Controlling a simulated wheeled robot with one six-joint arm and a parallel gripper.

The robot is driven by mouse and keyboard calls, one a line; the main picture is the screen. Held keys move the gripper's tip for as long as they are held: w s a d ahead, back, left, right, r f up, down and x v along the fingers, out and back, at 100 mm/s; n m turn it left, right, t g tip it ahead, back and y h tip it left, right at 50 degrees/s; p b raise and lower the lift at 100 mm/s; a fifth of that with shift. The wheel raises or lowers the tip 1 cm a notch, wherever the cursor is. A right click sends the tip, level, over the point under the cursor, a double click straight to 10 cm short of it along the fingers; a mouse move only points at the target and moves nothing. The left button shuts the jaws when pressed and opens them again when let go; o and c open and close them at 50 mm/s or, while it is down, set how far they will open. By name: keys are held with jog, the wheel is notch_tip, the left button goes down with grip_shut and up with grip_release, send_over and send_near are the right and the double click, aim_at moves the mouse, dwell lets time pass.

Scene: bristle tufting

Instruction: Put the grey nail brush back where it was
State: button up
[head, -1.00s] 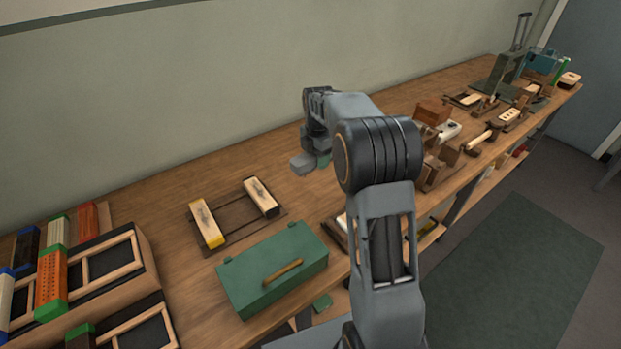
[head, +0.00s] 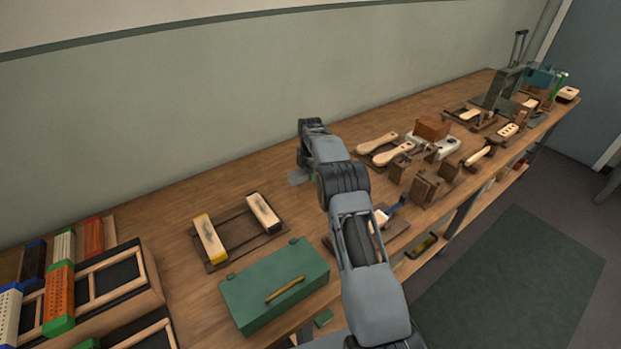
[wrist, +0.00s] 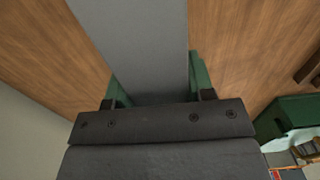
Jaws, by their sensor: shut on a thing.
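My gripper (wrist: 157,88) has its green fingers on both sides of a plain grey block, which I take to be the grey nail brush (wrist: 142,40). The brush runs from between the fingers to the top edge of the wrist view. No bristles show. In the head view my arm reaches over the bench toward the wall, and a small part of the grey brush (head: 298,178) shows beside the wrist. The fingers are mostly hidden there. Bare wood shows on both sides of the brush in the wrist view.
A dark tray (head: 233,236) with two pale blocks lies left of my gripper. A green box (head: 260,275) stands at the front. Wooden racks (head: 152,283) with coloured brushes are at far left. Several brushes and wooden blocks (head: 425,188) lie to the right. Bench near the wall is clear.

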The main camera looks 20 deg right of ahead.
jog(key=shift+w+f, duration=0.2)
jog(key=shift+f, duration=0.35)
jog(key=shift+f+p, duration=0.3)
jog(key=shift+f, duration=0.95)
jog(key=shift+f, duration=0.2)
jog(key=o, duration=0.9)
